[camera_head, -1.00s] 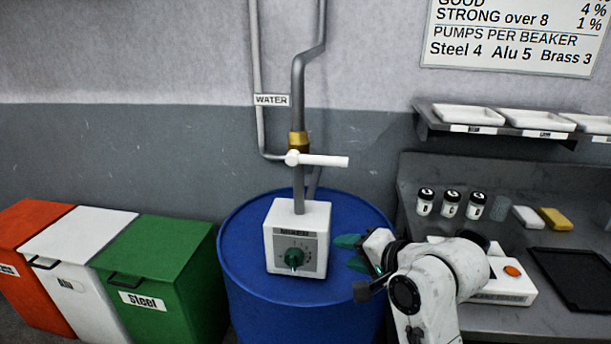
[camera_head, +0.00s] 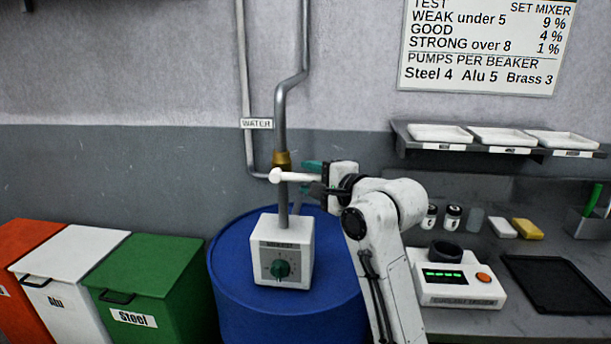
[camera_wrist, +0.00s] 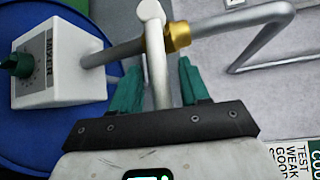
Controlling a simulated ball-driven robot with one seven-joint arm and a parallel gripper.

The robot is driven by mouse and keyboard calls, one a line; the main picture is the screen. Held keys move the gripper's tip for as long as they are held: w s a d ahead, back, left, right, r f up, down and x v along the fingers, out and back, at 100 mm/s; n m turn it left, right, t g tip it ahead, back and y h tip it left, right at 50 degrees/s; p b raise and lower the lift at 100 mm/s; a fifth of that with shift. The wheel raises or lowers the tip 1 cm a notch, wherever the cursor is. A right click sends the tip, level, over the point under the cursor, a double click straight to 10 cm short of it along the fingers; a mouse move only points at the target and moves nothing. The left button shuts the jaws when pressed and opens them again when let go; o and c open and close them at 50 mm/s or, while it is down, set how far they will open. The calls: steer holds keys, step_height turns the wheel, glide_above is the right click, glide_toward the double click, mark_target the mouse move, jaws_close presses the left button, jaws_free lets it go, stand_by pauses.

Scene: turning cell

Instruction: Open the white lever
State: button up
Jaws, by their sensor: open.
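The white lever (camera_head: 296,176) sticks out to the right from the pipe, just below a brass fitting (camera_head: 282,159), above the blue drum. My gripper (camera_head: 312,178) is at the lever's right end in the head view, with green fingers above and below it. In the wrist view, the lever (camera_wrist: 157,68) runs between the two open green fingers of my gripper (camera_wrist: 158,84). Gaps show on both sides of the lever, so the fingers do not appear to grip it. The lever's outer end is hidden behind the gripper body.
The mixer box (camera_head: 283,250) with a green knob stands on the blue drum (camera_head: 230,262) under the lever. Red, white and green bins (camera_head: 150,270) stand at left. A bench with a display device (camera_head: 457,277), jars and a black tray (camera_head: 555,283) is at right.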

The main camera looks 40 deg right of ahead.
steer(key=shift+w+d+f, duration=0.15)
steer(key=shift+w, duration=0.95)
steer(key=shift+c, duration=0.3)
jaws_close()
